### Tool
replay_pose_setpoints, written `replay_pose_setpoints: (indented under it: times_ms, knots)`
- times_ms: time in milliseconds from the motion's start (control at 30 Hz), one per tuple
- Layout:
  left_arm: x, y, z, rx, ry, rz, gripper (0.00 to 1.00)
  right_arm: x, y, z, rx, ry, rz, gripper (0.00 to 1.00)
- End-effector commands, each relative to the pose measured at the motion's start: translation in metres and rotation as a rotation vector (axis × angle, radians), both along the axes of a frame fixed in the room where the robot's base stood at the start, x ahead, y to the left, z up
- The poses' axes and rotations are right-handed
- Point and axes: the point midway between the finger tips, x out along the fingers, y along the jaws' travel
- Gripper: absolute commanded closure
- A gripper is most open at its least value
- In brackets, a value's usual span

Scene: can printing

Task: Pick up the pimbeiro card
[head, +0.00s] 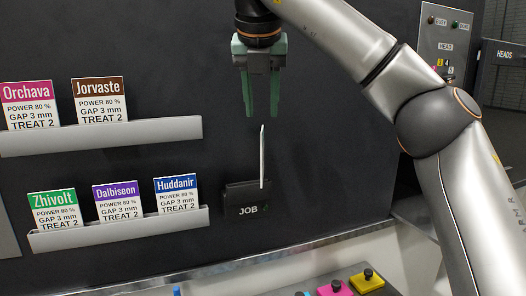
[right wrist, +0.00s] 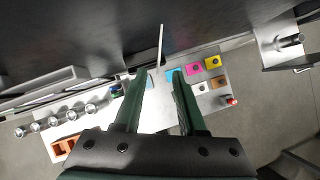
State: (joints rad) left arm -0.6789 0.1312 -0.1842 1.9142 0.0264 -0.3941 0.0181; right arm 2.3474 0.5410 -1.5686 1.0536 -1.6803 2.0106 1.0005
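A thin white card (head: 262,157) stands upright in the small black JOB holder (head: 241,199) on the dark wall. It is edge-on, so no name can be read on it. In the right wrist view the card (right wrist: 160,46) is a thin pale strip just beyond the fingertips. No card with the name pimbeiro is readable. My right gripper (head: 261,115) points down, open and empty, directly above the card's top edge. It also shows in the right wrist view (right wrist: 159,75), with its fingers apart. My left gripper is out of view.
Orchava (head: 30,105) and Jorvaste (head: 101,101) cards stand on the upper rack (head: 160,131). Zhivolt (head: 54,209), Dalbiseon (head: 118,201) and Huddanir (head: 177,193) stand on the lower rack (head: 120,233). Coloured blocks with knobs, one yellow (head: 367,281), sit below.

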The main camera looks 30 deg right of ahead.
Motion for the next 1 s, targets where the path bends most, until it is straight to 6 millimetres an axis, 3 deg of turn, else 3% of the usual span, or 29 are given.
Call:
replay_pose_setpoints:
  times_ms: [400,700,1000]
  knots:
    - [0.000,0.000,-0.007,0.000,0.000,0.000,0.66,0.023,-0.016,-0.051,0.002,0.004,0.002,0.60]
    - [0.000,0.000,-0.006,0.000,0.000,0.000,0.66,0.031,-0.023,-0.068,0.000,0.001,0.001,0.60]
    - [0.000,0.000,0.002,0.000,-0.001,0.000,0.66,0.047,-0.033,-0.105,0.000,0.001,0.001,0.60]
